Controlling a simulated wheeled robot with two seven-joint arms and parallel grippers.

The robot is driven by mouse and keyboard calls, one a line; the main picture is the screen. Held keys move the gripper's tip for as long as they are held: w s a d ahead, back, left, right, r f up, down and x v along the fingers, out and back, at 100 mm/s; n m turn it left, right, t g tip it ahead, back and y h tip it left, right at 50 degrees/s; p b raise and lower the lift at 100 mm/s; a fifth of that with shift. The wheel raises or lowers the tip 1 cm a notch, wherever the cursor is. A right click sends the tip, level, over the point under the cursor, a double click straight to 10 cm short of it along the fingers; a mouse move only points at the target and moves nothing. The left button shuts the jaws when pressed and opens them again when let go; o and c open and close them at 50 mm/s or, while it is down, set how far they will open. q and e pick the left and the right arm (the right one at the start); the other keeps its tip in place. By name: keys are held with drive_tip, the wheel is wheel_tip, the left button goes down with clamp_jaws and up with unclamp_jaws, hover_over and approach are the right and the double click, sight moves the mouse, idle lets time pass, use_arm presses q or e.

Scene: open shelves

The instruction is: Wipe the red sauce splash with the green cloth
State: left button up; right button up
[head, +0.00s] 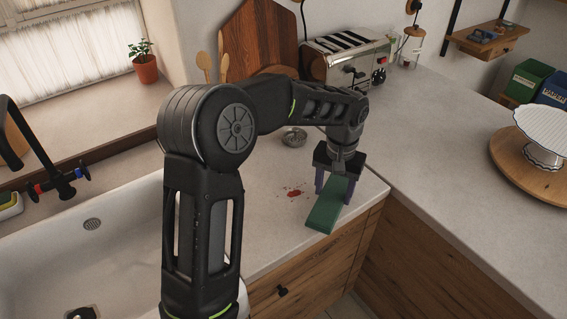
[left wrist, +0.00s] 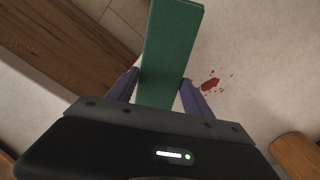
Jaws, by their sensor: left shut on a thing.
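The green cloth (head: 324,217) is a flat, oblong piece near the counter's front edge in the head view. My left gripper (head: 334,192) is shut on it, with a purple finger on each side. The left wrist view shows the cloth (left wrist: 170,50) between the fingers (left wrist: 162,90), reaching away from the palm. The red sauce splash (head: 295,192) is a small spot with droplets on the counter, left of the cloth. It also shows in the left wrist view (left wrist: 211,84), right of the cloth and apart from it. My right gripper is not in view.
A metal sink strainer (head: 294,137) lies behind the splash. The toaster (head: 346,58) and cutting board (head: 258,45) stand at the back. The sink (head: 120,215) is to the left. A white cake stand (head: 543,130) sits on a wooden board at right. The right counter is mostly clear.

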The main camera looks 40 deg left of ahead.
use_arm(q)
drive_tip(key=s+a+r+n, duration=0.2)
drive_tip(key=a, duration=0.4)
drive_tip(key=s+a+r+n+p, duration=0.1)
drive_tip(key=a+n, duration=0.1)
drive_tip(key=a, duration=0.4)
drive_tip(key=shift+s+a+r+n, duration=0.35)
drive_tip(key=shift+a+r+n, duration=0.05)
